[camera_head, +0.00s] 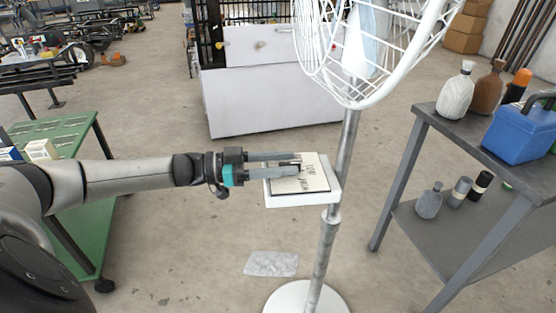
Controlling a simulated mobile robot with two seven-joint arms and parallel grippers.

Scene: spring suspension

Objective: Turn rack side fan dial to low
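A white standing fan (374,50) with a wire cage stands right of centre on a metal pole (328,235). A white control box (325,197) on the pole has a cream face plate (318,178) with small dark lettering, too blurred to read surely. My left gripper (296,164) reaches in from the left over this plate. Its two grey fingers are apart, one on the far side and one on the near side of a small dark dial, mostly hidden between the tips. I cannot tell whether they press on it or where it points. My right gripper is not in view.
A grey shelf table (440,118) at the right holds bottles and a blue toolbox (522,132). A green table (98,232) stands at the left under my arm. A white cabinet (265,95) is behind. A grey patch (271,264) lies on otherwise open floor near the fan base (290,298).

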